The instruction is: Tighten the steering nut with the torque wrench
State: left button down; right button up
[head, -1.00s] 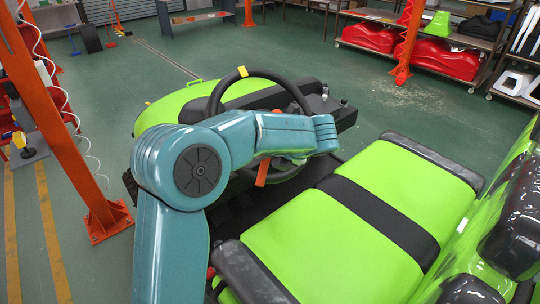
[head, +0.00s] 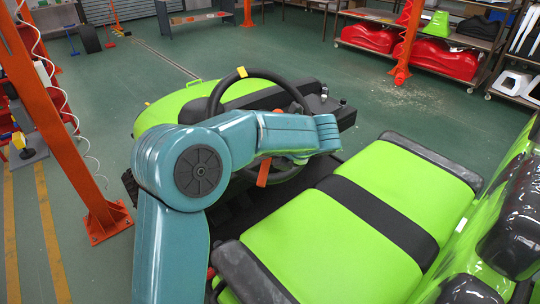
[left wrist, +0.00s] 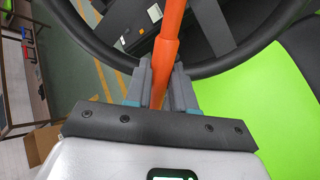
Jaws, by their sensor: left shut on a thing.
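The black steering wheel (head: 262,73) of the green cart stands upright and tilted in front of the seat, with a yellow mark at its top. My left gripper (left wrist: 162,90) is shut on the orange handle of the torque wrench (left wrist: 169,45). The handle runs up from between the fingers across the wheel in the left wrist view. The steering nut and the wrench's head cannot be made out. My right gripper is not in view.
The green seat (head: 325,235) with a black stripe lies right of the wheel. An orange post (head: 60,120) with a coiled white hose stands at the left. Shelves with red parts (head: 440,60) stand at the back right. The green floor between is mostly clear.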

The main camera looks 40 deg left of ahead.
pick_arm(q)
jog(key=shift+a+f, duration=0.15)
jog(key=shift+x, duration=0.85)
jog(key=shift+a, duration=0.1)
dwell(0.4)
jog(key=s+a+r+m, duration=0.1)
jog(key=m, duration=0.1)
jog(key=s+a+r+m, duration=0.1)
jog(key=shift+s+a+r+m, duration=0.2)
jog(key=shift+a+m, duration=0.1)
jog(key=shift+m, duration=0.1)
jog(key=shift+w+d+r, duration=0.15)
jog(key=shift+w+d, duration=0.05)
jog(key=shift+v, duration=2.4)
jog(key=shift+s, duration=0.1)
